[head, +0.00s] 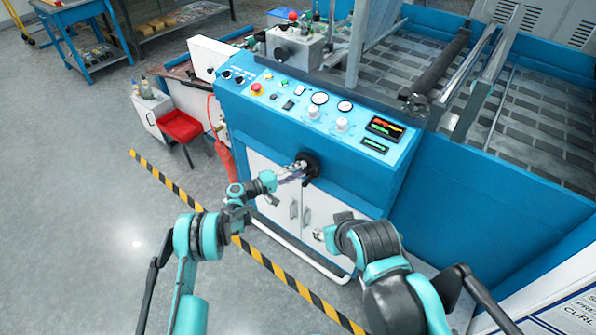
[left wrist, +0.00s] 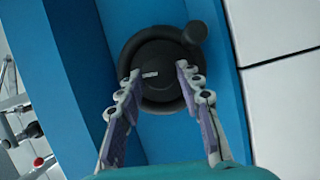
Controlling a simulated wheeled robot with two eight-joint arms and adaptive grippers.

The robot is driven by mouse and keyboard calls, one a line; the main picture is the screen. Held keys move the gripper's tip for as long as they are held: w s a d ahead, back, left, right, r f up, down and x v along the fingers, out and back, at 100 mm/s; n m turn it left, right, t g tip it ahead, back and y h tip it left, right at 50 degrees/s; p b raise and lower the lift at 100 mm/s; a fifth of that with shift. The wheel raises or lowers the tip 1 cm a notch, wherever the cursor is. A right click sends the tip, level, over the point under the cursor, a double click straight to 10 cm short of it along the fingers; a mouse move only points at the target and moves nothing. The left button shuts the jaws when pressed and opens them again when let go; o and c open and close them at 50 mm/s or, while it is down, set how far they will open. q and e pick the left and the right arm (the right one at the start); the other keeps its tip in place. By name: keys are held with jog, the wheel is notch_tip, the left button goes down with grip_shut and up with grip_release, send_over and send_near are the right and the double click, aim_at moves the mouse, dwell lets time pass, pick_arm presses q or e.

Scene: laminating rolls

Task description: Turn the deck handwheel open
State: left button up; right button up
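The black deck handwheel (head: 312,162) sits on the blue front of the machine, below the control panel. In the left wrist view the handwheel (left wrist: 150,52) faces me, with its round knob (left wrist: 195,33) at the upper right and a small pale mark on its hub. My left gripper (head: 298,172) is at the wheel. In the left wrist view my left gripper's fingers (left wrist: 158,71) are spread apart, their tips overlapping the left and right of the wheel; I cannot tell whether they touch it. My right gripper (head: 319,234) is low before the white cabinet doors, mostly hidden by its arm.
The control panel (head: 300,100) with gauges, knobs and a red button is above the wheel. White cabinet doors (head: 290,205) are below it. A red stool (head: 181,126) stands at the left. A yellow-black floor stripe (head: 165,182) runs past the machine; open floor lies left.

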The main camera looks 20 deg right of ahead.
pick_arm(q)
jog(key=o, duration=0.3)
jog(key=v, duration=1.2)
